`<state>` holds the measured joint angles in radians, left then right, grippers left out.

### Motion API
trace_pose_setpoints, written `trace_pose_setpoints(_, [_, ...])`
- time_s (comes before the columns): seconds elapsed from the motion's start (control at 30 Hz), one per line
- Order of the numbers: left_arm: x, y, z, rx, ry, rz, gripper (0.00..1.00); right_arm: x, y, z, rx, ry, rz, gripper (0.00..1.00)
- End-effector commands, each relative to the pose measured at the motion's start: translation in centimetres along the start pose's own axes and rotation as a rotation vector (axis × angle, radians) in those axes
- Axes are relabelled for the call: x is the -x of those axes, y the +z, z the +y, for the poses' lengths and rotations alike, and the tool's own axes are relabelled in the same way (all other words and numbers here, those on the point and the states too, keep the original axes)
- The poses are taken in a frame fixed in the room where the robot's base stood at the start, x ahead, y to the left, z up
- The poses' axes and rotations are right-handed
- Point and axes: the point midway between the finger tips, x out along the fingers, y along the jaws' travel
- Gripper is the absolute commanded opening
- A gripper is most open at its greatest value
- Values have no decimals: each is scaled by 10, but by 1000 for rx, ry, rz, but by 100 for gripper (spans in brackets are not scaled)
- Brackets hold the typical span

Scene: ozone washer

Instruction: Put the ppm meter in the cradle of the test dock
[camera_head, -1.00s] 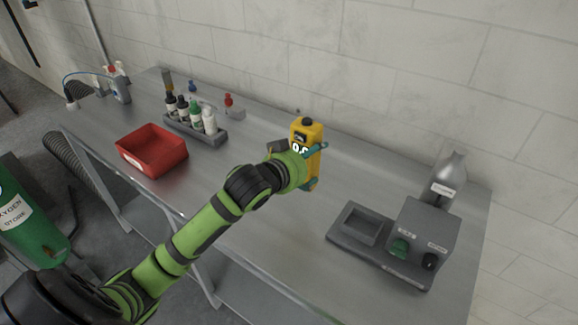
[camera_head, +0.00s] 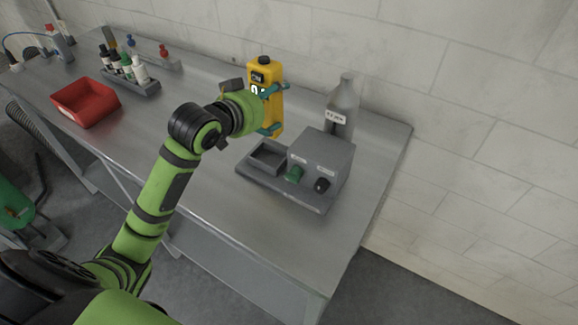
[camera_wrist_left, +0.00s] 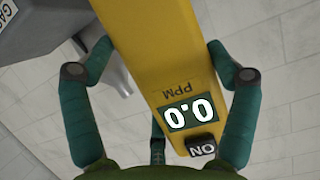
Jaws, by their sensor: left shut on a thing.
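The yellow ppm meter (camera_head: 266,98) is upright in my left gripper (camera_head: 272,108), held up over the bench behind the test dock's left end. In the left wrist view the meter (camera_wrist_left: 165,50) lies between the teal fingers (camera_wrist_left: 160,95), with its display reading 0.0 and an ON button. The grey test dock (camera_head: 318,165) stands on the bench, with a green knob and a black knob on its front. Its cradle (camera_head: 268,158), a square recess at its left, looks empty and is just below and in front of the meter. My right gripper is not in view.
A grey bottle (camera_head: 343,105) stands right behind the dock. A red bin (camera_head: 86,103) and a rack of small bottles (camera_head: 130,75) are at the left of the steel bench (camera_head: 200,90). The bench's right edge is close to the dock.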

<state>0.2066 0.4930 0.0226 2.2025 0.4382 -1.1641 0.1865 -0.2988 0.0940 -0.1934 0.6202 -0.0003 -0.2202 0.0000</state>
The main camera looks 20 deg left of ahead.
Motion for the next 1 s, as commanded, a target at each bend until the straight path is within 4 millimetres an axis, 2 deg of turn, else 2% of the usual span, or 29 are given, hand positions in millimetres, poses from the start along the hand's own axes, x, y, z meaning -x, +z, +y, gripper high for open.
trace_pose_setpoints(0.07, [-1,4,-1,0,1,1,45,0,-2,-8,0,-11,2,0])
trace_pose_setpoints(0.33, [-18,48,-1,1,2,-1,45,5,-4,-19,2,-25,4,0])
trace_pose_setpoints(0.47, [-23,58,0,1,2,1,45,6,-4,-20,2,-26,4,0])
trace_pose_setpoints(0.7, [-35,87,0,0,2,1,45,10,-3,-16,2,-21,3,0])
trace_pose_setpoints(1.0, [-37,91,0,-2,1,4,45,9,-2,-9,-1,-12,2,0])
